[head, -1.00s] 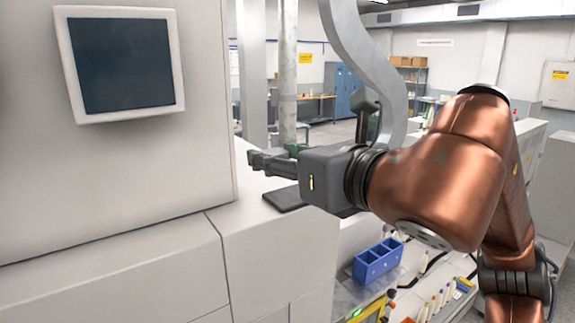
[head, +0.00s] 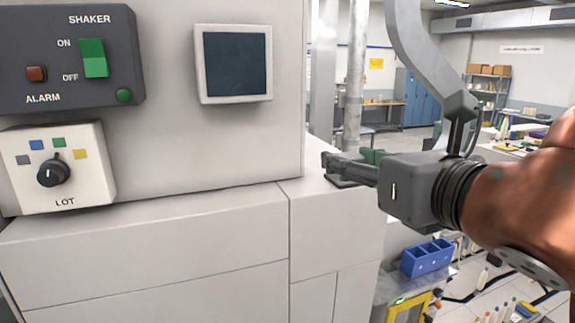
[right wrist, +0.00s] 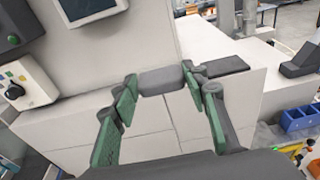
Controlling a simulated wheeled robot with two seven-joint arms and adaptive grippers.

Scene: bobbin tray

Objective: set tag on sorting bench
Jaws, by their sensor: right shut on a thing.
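My right gripper (head: 328,164) reaches in from the right in the head view, over the pale ledge beside the machine. In the right wrist view its green-padded fingers (right wrist: 160,84) are shut on a small grey block with rounded corners (right wrist: 160,79), which I take to be the tag. The block is held at the fingertips, and in the head view it is hard to make out from the dark fingers. I cannot tell which surface is the sorting bench. My left gripper is not in view.
A pale machine carries a shaker panel (head: 66,58), a lot dial box (head: 58,168) and a dark screen (head: 234,63). A dark flat pad (head: 345,183) lies on the ledge (head: 305,187). A blue divided bin (head: 427,259) stands lower right, near bottles. A cluttered table (head: 505,150) is farther back.

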